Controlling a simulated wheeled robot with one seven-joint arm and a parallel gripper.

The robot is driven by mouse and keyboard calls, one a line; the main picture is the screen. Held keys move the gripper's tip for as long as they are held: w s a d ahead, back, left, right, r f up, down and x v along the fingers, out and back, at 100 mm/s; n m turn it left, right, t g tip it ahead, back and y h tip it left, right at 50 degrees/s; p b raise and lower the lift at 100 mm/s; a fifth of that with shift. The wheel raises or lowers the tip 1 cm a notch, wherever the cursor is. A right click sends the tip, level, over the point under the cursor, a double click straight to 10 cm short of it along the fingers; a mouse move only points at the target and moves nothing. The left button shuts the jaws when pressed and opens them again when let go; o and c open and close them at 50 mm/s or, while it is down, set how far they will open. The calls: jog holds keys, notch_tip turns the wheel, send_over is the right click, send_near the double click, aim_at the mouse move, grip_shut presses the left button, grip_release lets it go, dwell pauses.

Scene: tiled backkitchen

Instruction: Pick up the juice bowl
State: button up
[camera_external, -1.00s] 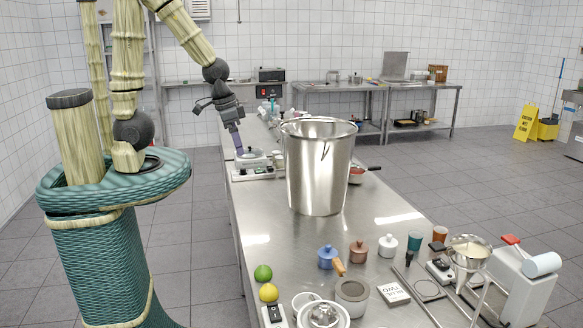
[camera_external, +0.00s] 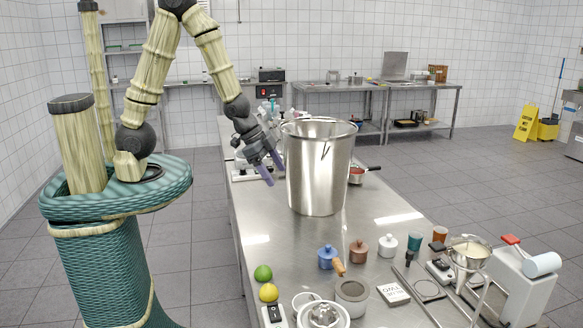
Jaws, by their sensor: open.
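I cannot tell which item is the juice bowl; no bowl with juice is clearly in view. My gripper (camera_external: 275,175) is open, its two purple fingers pointing down and to the right. It is over the left side of the steel table (camera_external: 270,222), at the left of the tall metal pot (camera_external: 318,175) in the picture. I see nothing between the fingers. The pot hides part of the table behind it, and my gripper partly covers the white device (camera_external: 241,173) there.
A red-handled pan (camera_external: 357,174) shows behind the pot. Nearer the camera are a lime (camera_external: 263,273), a lemon (camera_external: 268,292), a blue lidded pot (camera_external: 327,257), a grey cup (camera_external: 352,296) and a cone on a stand (camera_external: 468,258). The table left of the pot's base is clear.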

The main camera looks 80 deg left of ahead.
jog(key=s+d+f+m+g+h+b, duration=0.1)
jog(key=s+d+f+m+h, duration=0.1)
jog(key=d, duration=0.8)
jog(key=s+d+f+m+g+h+b, duration=0.1)
jog(key=d+f+m+g+h+b, duration=0.1)
jog(key=d+f+m+h, duration=0.3)
jog(key=d+m+h, duration=0.1)
jog(key=d+h, duration=0.2)
jog(key=d, duration=0.2)
jog(key=shift+s+f+m, duration=0.15)
jog(key=shift+s+m, duration=0.2)
jog(key=shift+m, duration=0.05)
jog(key=shift+d, duration=0.1)
jog(key=p, duration=0.3)
send_over(305, 297)
jog(key=s+a, duration=0.2)
jog(key=a, duration=0.1)
notch_tip(305, 297, down, 6)
jog(key=shift+w+d+r, duration=0.1)
jog(key=shift+d, duration=0.15)
jog(key=shift+w, duration=0.1)
